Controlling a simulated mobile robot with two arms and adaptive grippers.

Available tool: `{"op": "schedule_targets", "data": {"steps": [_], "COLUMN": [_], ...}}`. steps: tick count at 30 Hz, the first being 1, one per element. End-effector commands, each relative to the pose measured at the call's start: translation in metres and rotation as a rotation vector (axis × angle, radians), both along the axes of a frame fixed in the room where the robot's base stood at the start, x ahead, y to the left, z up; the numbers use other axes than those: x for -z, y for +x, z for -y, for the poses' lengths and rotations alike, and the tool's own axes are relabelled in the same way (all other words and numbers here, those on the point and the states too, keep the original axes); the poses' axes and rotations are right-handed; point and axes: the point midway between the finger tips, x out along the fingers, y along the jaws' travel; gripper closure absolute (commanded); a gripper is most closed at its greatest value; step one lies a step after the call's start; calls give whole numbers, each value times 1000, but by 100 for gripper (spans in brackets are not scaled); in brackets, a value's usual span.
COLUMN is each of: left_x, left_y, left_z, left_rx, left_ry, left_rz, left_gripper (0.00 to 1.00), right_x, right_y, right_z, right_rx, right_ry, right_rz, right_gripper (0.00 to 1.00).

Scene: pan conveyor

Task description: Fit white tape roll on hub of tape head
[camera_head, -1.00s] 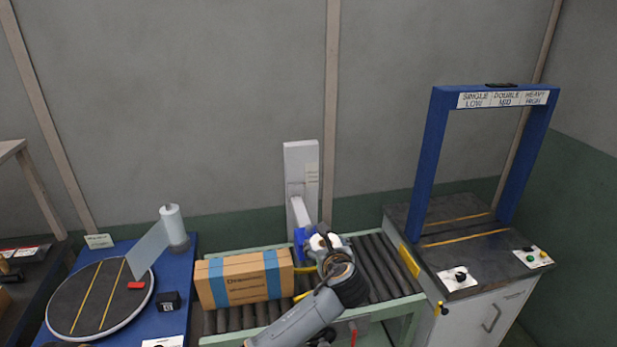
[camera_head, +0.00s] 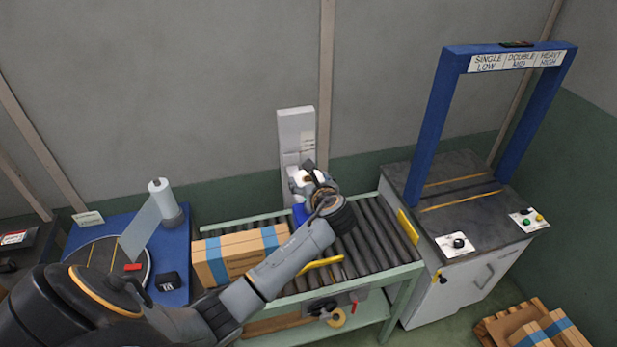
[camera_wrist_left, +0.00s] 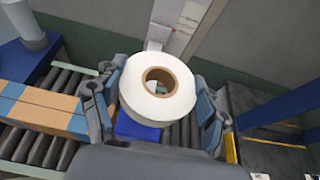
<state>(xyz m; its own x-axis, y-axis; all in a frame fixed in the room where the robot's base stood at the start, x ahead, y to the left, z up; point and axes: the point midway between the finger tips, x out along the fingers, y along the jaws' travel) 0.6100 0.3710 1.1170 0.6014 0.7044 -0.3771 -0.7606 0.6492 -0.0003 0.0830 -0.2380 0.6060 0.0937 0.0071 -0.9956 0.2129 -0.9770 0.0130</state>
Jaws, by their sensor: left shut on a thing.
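A white tape roll (camera_wrist_left: 130,104) with a brown cardboard core sits between the fingers of my left gripper (camera_wrist_left: 158,108) in the left wrist view. The gripper is shut on it. In the head view my left gripper (camera_head: 308,185) is over the roller conveyor, in front of the pale upright post (camera_head: 296,130). A blue part of the tape head (camera_wrist_left: 140,131) shows just below the roll in the wrist view. The hub is hidden, so I cannot tell whether the roll touches it. My right gripper is not in view.
A taped cardboard box (camera_head: 235,257) lies on the conveyor (camera_head: 380,240), left of the gripper. A blue table with a turntable (camera_head: 100,252) stands at the left. A grey cabinet with a blue arch (camera_head: 430,130) stands at the right.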

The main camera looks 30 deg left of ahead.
Motion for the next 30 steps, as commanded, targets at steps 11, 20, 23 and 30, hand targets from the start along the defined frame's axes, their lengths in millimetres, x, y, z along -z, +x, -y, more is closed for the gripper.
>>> {"op": "schedule_targets", "data": {"steps": [11, 20, 23, 30], "left_x": [12, 40, 49, 59], "left_y": [-1, -1, -1, -1], "left_z": [1, 0, 0, 0], "left_rx": [1, 1, 1, 2], "left_ry": [0, 1, 1, 1], "left_rz": [-6, -6, -4, -4], "left_gripper": [60, 60, 60, 60], "right_x": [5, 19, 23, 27], "right_y": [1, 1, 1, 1], "right_z": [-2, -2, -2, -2], "right_rx": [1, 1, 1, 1], "right_ry": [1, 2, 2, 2], "right_rz": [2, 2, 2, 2], "right_gripper": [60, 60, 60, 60]}}
